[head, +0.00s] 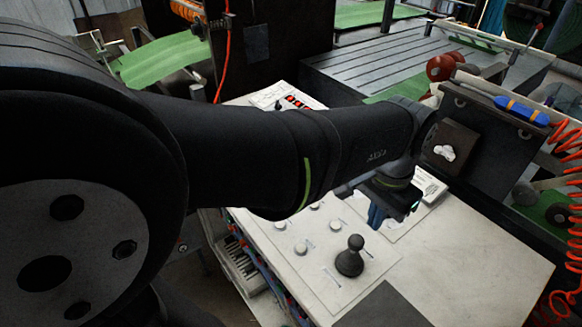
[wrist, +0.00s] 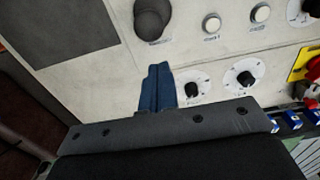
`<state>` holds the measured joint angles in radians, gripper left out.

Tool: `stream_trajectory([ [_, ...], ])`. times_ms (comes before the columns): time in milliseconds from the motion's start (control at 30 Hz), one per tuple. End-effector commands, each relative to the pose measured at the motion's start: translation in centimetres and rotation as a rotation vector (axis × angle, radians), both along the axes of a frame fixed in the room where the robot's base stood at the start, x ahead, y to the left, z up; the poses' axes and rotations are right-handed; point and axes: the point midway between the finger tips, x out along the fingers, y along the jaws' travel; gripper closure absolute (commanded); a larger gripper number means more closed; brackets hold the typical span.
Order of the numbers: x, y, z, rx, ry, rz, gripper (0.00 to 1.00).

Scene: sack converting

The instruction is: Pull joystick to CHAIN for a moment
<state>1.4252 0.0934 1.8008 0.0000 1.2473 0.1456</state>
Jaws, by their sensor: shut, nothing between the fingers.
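The joystick (head: 350,257) has a dark ball knob on a rounded black base and stands upright on the pale control panel (head: 460,255). In the wrist view the joystick (wrist: 153,18) shows at the top, partly cut off by the frame edge. My gripper (head: 376,216) is behind the joystick in the head view, apart from it. Its blue fingers (wrist: 157,84) are closed together with nothing between them, and they point toward the joystick in the wrist view. The label lettering near the joystick is too small to read.
White push buttons (head: 302,249) sit left of the joystick. Black rotary knobs (wrist: 245,79) are right of my fingers in the wrist view, with a red and yellow switch (wrist: 312,70) farther right. A dark flat area (head: 384,308) lies in front of the joystick.

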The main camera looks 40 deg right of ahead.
Motion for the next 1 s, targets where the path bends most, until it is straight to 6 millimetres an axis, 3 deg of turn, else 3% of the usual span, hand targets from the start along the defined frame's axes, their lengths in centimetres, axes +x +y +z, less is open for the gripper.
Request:
stream_trajectory([
  [267, 0.0, 0.0, -0.2, 0.001, 0.0, 0.0, 1.0],
  [1000, 0.0, 0.0, -3.2, 0.001, 0.0, 0.0, 1.0],
])
